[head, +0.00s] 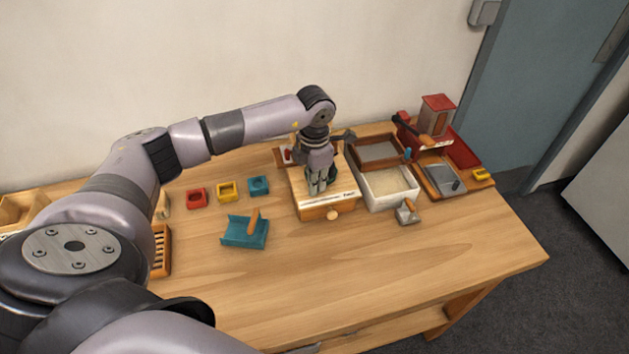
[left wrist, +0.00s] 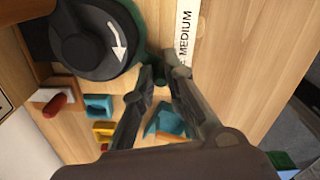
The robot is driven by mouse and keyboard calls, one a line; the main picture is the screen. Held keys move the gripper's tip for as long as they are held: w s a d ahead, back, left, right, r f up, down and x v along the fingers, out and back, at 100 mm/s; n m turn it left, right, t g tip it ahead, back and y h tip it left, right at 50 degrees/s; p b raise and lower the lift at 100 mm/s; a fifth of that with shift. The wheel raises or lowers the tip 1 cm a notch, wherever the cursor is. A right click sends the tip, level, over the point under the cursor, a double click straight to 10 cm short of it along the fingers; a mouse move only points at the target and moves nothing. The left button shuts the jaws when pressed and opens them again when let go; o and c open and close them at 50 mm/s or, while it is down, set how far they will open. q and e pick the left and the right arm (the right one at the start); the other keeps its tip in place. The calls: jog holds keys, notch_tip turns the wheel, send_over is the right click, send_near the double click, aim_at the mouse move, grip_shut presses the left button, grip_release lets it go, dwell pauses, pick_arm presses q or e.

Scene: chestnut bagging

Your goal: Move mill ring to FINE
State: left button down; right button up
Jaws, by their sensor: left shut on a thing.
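The wooden mill (head: 327,209) stands near the middle of the table, with a round knob on its front. My left gripper (head: 318,186) points down over its top and hides part of it. In the left wrist view, the mill ring (left wrist: 138,45) shows as a dark green rim around a black disc (left wrist: 92,38) with a white curved arrow. My left gripper (left wrist: 161,80) is shut on the ring's small green tab, beside a white strip reading MEDIUM (left wrist: 186,38). No FINE mark is readable. My right gripper is not in view.
Red (head: 197,198), yellow (head: 227,192) and teal (head: 259,186) cups stand left of the mill. A teal scoop (head: 240,238) lies in front of them. A white bin (head: 365,197) and a metal scoop (head: 407,216) are at right. The table's front is clear.

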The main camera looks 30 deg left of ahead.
pick_arm(q)
jog(key=shift+d, duration=0.15)
jog(key=n+b, duration=0.1)
jog(key=d+n, duration=0.1)
jog(key=shift+w+d+f+n+b, duration=0.1)
jog(key=shift+w+d+n+b, duration=0.05)
jog(key=shift+w+n+b, duration=0.25)
jog(key=w+d+n+b, duration=0.1)
jog(key=n, duration=0.1)
jog(key=shift+d+n, duration=0.1)
jog(key=shift+n, duration=0.2)
jog(key=w+n+b, duration=0.1)
jog(key=d+n, duration=0.1)
jog(key=n, duration=0.1)
jog(key=shift+w+b, duration=0.35)
jog(key=shift+w+d+n+b, duration=0.2)
jog(key=shift+w+n, duration=0.25)
jog(key=shift+n, duration=0.45)
jog(key=shift+w+d+n+b, duration=0.1)
jog(key=shift+w+n+b, duration=0.25)
jog(key=shift+n, duration=0.55)
jog(key=shift+w+r, duration=0.1)
jog(key=shift+r, duration=0.1)
jog(key=c, duration=1.6)
grip_release()
